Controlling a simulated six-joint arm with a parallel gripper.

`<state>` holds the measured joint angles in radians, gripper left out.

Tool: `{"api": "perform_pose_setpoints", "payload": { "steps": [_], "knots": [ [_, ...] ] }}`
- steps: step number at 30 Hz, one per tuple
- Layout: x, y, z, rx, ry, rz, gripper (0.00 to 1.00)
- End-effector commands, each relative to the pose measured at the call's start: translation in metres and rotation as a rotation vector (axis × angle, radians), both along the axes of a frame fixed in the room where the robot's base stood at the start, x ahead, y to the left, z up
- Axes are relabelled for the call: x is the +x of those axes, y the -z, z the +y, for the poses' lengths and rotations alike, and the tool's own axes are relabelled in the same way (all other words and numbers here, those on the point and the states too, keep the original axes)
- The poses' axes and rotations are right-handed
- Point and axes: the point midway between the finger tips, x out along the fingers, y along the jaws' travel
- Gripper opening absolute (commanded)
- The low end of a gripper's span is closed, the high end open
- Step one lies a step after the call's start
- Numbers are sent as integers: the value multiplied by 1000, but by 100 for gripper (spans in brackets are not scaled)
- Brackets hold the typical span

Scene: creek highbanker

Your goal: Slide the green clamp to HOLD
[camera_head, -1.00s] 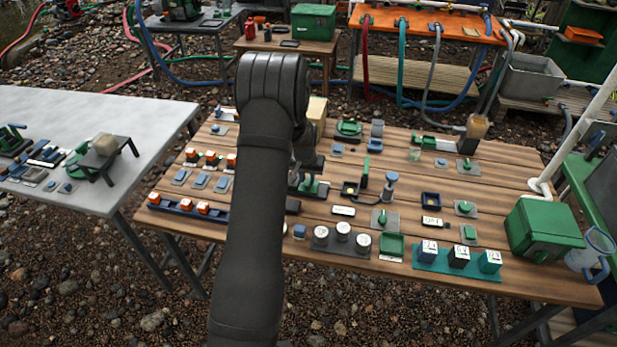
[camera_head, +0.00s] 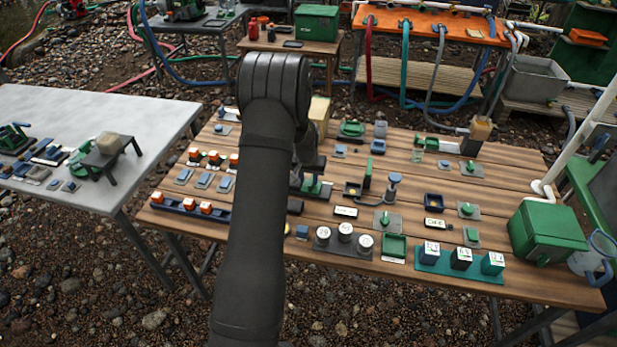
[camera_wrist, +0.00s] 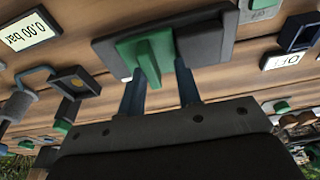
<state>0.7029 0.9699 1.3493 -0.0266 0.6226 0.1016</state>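The green clamp (camera_wrist: 142,58) is a green block with an upright fin on a dark plate (camera_wrist: 222,50) in the wrist view. A dark grey block sits just right of it on the plate. My gripper (camera_wrist: 162,68) has its two blue-grey fingers apart, one on each side of the fin, with a gap visible on the right side. Whether the left finger touches the fin, I cannot tell. In the head view the clamp (camera_head: 312,186) shows just right of my dark arm, which hides my gripper. No HOLD marking is readable.
White round knobs (camera_head: 345,232) and a green box (camera_head: 545,232) stand toward the front and right.

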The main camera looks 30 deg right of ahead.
Motion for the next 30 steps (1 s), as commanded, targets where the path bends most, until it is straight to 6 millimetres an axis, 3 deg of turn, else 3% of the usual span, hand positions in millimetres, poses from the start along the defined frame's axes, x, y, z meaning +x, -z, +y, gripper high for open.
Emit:
{"api": "perform_pose_setpoints", "payload": {
  "steps": [7,24,30],
  "knots": [
    [0,-5,-1,-1,0,0,31],
    [0,-61,-1,-1,1,0,31],
    [-1,-70,-1,0,1,1,31]
  ]
}}
